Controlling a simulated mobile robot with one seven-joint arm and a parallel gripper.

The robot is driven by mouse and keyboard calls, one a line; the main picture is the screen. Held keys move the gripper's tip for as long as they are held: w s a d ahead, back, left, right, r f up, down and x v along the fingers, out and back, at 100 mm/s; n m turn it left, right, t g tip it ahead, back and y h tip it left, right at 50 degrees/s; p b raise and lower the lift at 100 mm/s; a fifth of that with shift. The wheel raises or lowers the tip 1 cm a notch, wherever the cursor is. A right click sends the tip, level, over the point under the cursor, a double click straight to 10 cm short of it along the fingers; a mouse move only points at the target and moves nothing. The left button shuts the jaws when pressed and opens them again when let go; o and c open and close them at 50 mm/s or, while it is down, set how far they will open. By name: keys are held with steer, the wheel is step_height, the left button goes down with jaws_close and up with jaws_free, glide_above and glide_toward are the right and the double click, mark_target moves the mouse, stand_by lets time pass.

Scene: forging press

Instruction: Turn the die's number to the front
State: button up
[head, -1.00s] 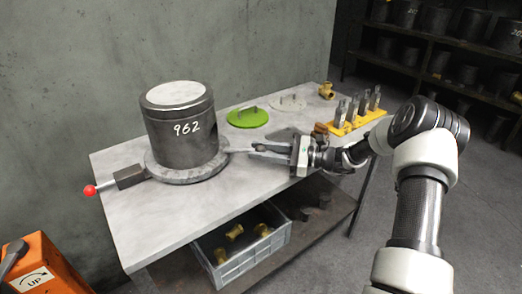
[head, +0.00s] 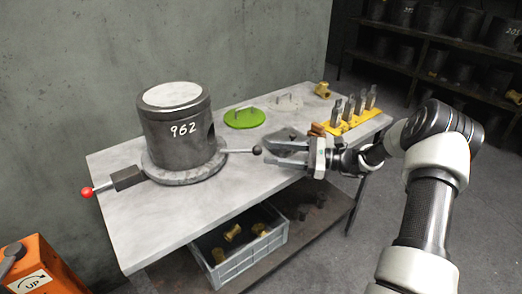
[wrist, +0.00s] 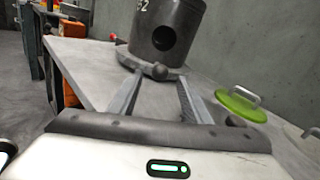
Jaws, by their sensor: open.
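The die (head: 165,135) is a dark steel cylinder with a pale top, standing upright on a round turntable plate (head: 186,176). Its white number 962 (head: 183,130) faces the front, slightly right of the middle in the head view. A round hole shows in its side, clearest in the wrist view (wrist: 164,38). A thin bar with a dark ball knob (head: 257,150) sticks out to the right from the plate. My gripper (head: 270,152) is open and empty beside the knob. In the wrist view the knob (wrist: 155,71) appears between and beyond the fingertips.
A block with a red-knobbed lever (head: 88,191) is at the plate's left. A green handled disc (head: 244,117), a pale disc (head: 285,103) and a yellow rack of metal pieces (head: 350,121) stand behind. A grey crate (head: 245,262) holds brass parts below. The table front (head: 190,215) is clear.

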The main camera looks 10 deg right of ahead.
steer(key=v, duration=1.1)
steer(key=shift+d, duration=0.15)
